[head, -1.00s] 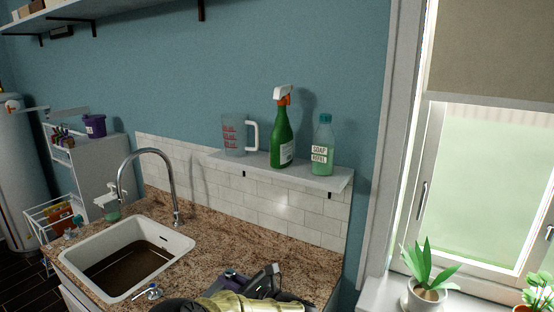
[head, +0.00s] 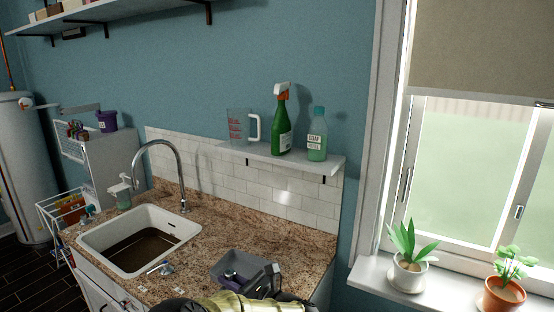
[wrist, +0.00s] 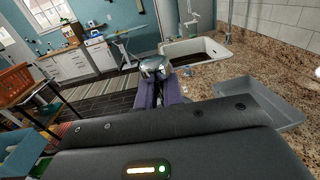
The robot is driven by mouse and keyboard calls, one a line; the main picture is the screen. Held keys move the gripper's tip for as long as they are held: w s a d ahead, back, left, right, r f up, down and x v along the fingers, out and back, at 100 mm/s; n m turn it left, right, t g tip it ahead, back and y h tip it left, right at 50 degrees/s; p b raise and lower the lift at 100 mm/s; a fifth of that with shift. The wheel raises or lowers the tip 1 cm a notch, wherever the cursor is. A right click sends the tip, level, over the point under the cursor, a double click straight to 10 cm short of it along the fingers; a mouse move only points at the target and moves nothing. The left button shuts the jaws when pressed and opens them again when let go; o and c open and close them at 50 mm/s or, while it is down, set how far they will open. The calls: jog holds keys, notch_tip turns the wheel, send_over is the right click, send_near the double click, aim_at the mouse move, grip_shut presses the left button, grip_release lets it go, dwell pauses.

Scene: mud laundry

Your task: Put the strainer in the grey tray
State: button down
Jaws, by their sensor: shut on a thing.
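The strainer (wrist: 155,66) is a small shiny metal piece between the purple fingertips of my gripper (wrist: 159,88) in the wrist view. My gripper is shut on it. In the head view my gripper (head: 234,279) is at the bottom centre, overlapping the tray; the strainer cannot be made out there. The grey tray (head: 245,256) lies on the speckled counter right of the sink. In the wrist view the tray (wrist: 262,104) is to the right of the fingers, partly hidden by my gripper's body. Its visible floor looks empty.
The white sink (head: 183,223) with a tall tap (head: 180,178) is left of the tray. A small metallic item (head: 161,268) lies at the counter's front edge. A wall shelf (head: 275,158) holds a jug, a green spray bottle and a soap bottle. Counter (head: 265,228) behind the tray is clear.

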jog(key=shift+s, duration=0.2)
jog(key=s+d+f+m+t+h, duration=0.1)
jog(key=d+f+m+t+h, duration=0.7)
jog(key=d+f, duration=1.7)
jog(key=d+m+h, duration=0.1)
jog(key=m+h, duration=0.2)
jog(key=h, duration=0.4)
jog(key=shift+s+d+f, duration=0.2)
jog(key=shift+s+d, duration=0.1)
jog(key=shift+d, duration=0.1)
jog(key=shift+r, duration=0.1)
notch_tip(320, 180, down, 9)
jog(key=b, duration=0.9)
